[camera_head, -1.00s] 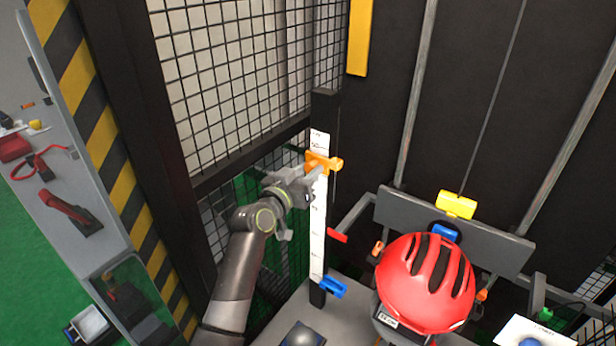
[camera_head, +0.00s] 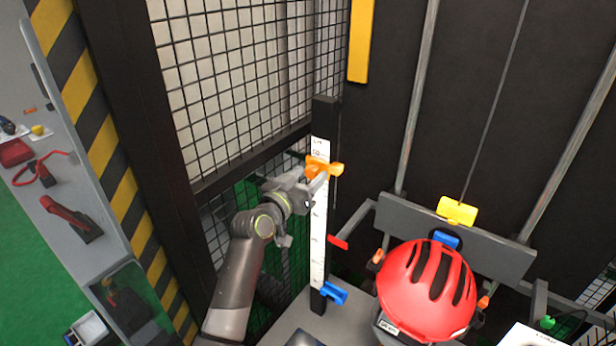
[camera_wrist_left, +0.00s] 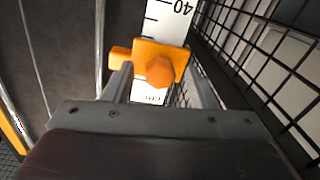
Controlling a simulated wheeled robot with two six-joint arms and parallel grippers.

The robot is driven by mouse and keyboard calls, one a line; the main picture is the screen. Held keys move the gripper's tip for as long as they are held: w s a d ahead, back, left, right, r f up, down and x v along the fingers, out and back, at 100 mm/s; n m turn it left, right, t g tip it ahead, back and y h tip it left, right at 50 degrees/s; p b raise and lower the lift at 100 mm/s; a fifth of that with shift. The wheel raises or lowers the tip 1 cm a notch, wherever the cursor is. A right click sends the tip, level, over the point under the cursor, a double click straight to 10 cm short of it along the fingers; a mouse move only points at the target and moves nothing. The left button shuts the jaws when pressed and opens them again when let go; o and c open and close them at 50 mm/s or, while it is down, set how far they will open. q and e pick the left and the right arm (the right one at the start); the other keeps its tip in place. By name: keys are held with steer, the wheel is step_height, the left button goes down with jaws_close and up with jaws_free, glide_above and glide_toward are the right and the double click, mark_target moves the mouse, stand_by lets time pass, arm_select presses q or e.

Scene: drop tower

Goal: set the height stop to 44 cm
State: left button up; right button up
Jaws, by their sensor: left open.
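The orange height stop (camera_head: 320,168) sits on the upper part of an upright white scale (camera_head: 320,215) on a dark post. In the left wrist view the stop (camera_wrist_left: 148,58) has a round orange knob facing me and a tab to the left. The scale (camera_wrist_left: 168,20) shows there upside down, with "40" at the top and "cm" below the stop. My left gripper (camera_head: 314,184) is at the stop, and in the wrist view its open fingers (camera_wrist_left: 159,76) stand on either side of the knob. Finger contact cannot be told. My right gripper is not in view.
A red pointer (camera_head: 338,243) and a blue clamp (camera_head: 333,293) are lower on the post. A red helmet (camera_head: 427,290) stands to the right, below a yellow block (camera_head: 457,210). Wire mesh (camera_head: 240,85) is close behind the left arm. A bench (camera_head: 60,150) with tools is at left.

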arm_select(q)
steer(key=b+v, duration=0.2)
steer(key=v, duration=0.5)
steer(key=shift+s+f, duration=0.1)
steer(key=shift+f, duration=0.05)
stand_by(0.3)
